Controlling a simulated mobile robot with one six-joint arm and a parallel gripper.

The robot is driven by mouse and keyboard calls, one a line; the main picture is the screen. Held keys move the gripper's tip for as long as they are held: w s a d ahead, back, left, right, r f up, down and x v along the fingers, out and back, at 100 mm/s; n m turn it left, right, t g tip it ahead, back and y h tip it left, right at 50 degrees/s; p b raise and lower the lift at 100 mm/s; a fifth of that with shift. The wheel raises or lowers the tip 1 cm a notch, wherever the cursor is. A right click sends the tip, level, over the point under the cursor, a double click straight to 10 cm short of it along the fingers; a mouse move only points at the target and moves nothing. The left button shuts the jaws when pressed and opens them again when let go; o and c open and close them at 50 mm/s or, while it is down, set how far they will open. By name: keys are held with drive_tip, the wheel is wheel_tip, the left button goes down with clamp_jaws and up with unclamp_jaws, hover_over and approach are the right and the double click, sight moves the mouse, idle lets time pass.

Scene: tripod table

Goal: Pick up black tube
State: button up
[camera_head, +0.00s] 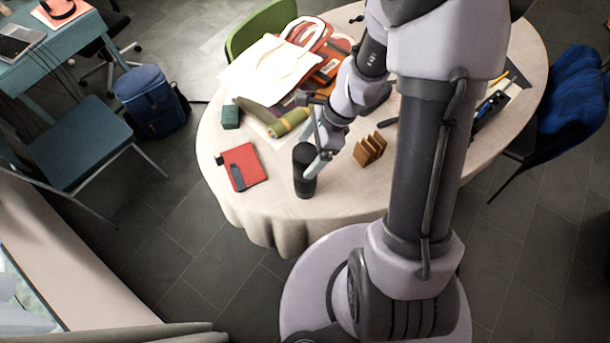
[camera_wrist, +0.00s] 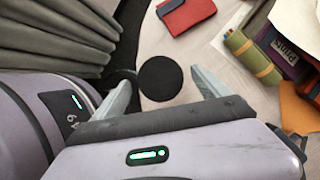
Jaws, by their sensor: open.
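The black tube (camera_head: 304,180) stands upright on the table (camera_head: 350,203) near its front edge. In the wrist view its round black top (camera_wrist: 160,78) shows between and slightly beyond the fingertips. My gripper (camera_head: 318,160) is open, at the upper part of the tube in the head view. In the wrist view my gripper (camera_wrist: 165,85) has one finger on each side of the tube, with a gap visible on the right. Whether the left finger touches it I cannot tell.
A red notebook (camera_head: 243,166) lies left of the tube. A brown slotted wooden holder (camera_head: 370,149) stands to its right. A green-and-tan roll (camera_head: 289,122) and a dark green box (camera_head: 231,117) lie behind. Grey curtain folds (camera_wrist: 60,35) show at left in the wrist view.

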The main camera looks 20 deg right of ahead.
drive_tip(key=b+x, duration=0.1)
drive_tip(key=x, duration=0.3)
drive_tip(key=shift+w+a+b, duration=0.1)
drive_tip(key=shift+a+b, duration=0.15)
drive_tip(key=shift+b, duration=0.05)
drive_tip(key=shift+r, duration=0.1)
clamp_jaws()
